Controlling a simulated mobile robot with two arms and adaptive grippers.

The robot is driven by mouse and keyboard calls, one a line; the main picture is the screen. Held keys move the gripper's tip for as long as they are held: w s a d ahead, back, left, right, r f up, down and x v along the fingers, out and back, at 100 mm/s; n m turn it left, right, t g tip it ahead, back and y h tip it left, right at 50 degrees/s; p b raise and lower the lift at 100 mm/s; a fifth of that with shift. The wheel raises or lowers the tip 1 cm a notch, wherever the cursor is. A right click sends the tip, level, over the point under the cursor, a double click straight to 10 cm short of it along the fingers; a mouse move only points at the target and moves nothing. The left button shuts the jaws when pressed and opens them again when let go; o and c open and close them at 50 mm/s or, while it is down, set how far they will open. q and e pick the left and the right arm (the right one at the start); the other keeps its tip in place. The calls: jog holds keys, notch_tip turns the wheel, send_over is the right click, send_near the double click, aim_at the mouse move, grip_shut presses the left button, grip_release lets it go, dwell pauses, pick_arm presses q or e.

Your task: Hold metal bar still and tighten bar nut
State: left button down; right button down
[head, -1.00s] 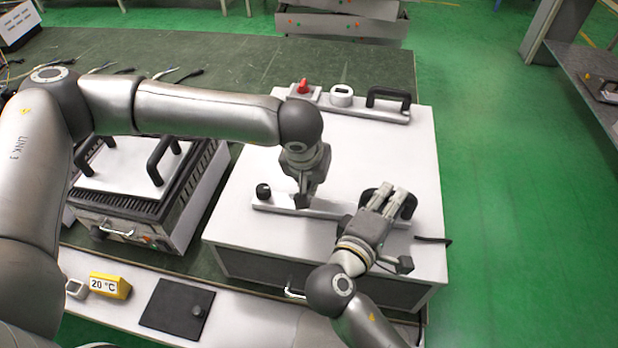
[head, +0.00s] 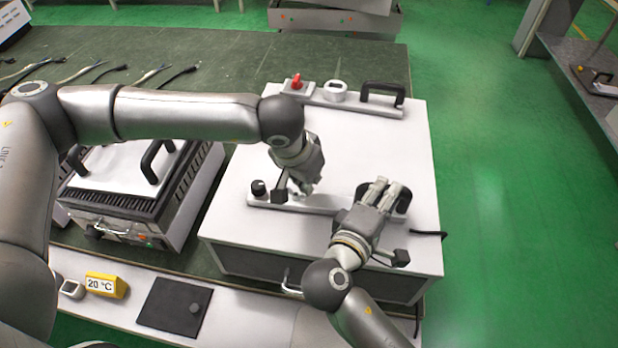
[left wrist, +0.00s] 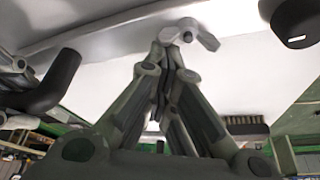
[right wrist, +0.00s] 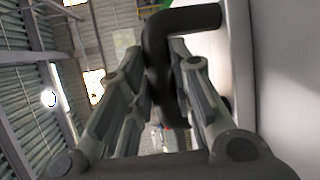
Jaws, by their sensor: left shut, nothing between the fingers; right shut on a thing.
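The metal bar (head: 318,205) lies along the near part of a white box top, with a black knob (head: 259,188) at its left end and a black handle (head: 403,201) at its right end. My right gripper (head: 381,188) is shut on this handle, which also shows between its fingers in the right wrist view (right wrist: 160,60). My left gripper (head: 303,188) is over the bar's middle, fingers pointing down. In the left wrist view its shut fingertips (left wrist: 178,42) are at the light grey winged bar nut (left wrist: 200,33). The fingers partly hide the nut; contact is unclear.
A second bar at the box's back carries a red switch (head: 296,84), a white round part (head: 335,90) and a black handle (head: 383,94). A grill-like appliance (head: 130,190) stands to the left. A yellow 20 °C display (head: 106,285) stands in front. The box top's middle is clear.

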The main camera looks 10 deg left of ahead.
aim_at(296, 197)
pick_arm(q)
jog(key=shift+s+d+f, duration=0.1)
jog(key=shift+s+f, duration=0.1)
jog(key=shift+s, duration=0.25)
pick_arm(e)
jog(key=shift+f, duration=0.2)
pick_arm(q)
jog(key=shift+s+d+m+h, duration=0.1)
jog(key=shift+s+m+h, duration=0.2)
jog(key=shift+m, duration=0.5)
pick_arm(e)
jog(key=shift+d, duration=0.1)
pick_arm(q)
jog(key=shift+s, duration=0.7)
dwell(2.6)
dwell(0.4)
jog(key=shift+w+d+r, duration=0.15)
jog(key=shift+w+d, duration=0.1)
jog(key=shift+w, duration=0.6)
pick_arm(e)
jog(key=c, duration=1.2)
grip_release()
pick_arm(q)
jog(key=a+r, duration=0.3)
jog(key=r, duration=0.6)
jog(key=shift+s+a, duration=0.15)
jog(key=shift+s, duration=0.3)
pick_arm(e)
jog(key=shift+r, duration=0.1)
